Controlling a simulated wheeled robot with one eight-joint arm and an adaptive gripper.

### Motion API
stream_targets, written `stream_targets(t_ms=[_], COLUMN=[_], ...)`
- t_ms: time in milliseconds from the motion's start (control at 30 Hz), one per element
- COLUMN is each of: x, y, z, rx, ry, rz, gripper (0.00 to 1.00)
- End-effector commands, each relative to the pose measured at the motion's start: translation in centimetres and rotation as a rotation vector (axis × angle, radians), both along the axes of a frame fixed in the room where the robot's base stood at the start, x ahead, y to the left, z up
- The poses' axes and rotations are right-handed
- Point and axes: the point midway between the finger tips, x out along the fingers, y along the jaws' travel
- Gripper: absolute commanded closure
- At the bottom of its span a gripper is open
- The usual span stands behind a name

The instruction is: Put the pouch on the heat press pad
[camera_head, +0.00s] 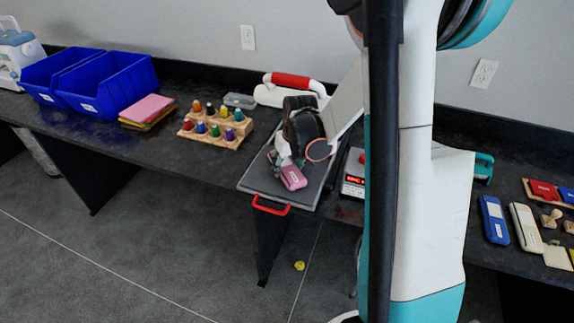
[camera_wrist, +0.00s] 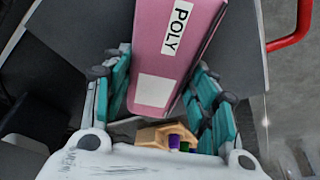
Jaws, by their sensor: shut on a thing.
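The pink pouch (camera_head: 293,177), labelled POLY in the wrist view (camera_wrist: 165,50), is held between the teal fingers of my gripper (camera_head: 284,160). The fingers are on either side of it in the wrist view (camera_wrist: 163,85). The heat press has a flat grey pad (camera_head: 262,180) with a red handle (camera_head: 271,206) at its front edge. The pouch and my gripper are over the front right part of the pad. I cannot tell whether the pouch touches it. My wrist hides the back of the pad.
A wooden rack of small coloured bottles (camera_head: 216,131) stands left of the press. A scale with a red display (camera_head: 354,186) is close on the right. Blue bins (camera_head: 110,84) and coloured sheets (camera_head: 147,110) are farther left.

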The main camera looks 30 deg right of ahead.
Motion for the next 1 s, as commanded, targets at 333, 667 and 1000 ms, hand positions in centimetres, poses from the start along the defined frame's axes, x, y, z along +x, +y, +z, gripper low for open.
stream_targets(t_ms=[333, 667, 1000], x=[0.0, 0.0, -1.5], y=[0.0, 0.0, 0.2], z=[-0.2, -0.1, 5.0], rx=[0.000, 0.000, 0.000], ry=[0.000, 0.000, 0.000], rz=[0.000, 0.000, 0.000], gripper=[0.27, 0.27, 0.27])
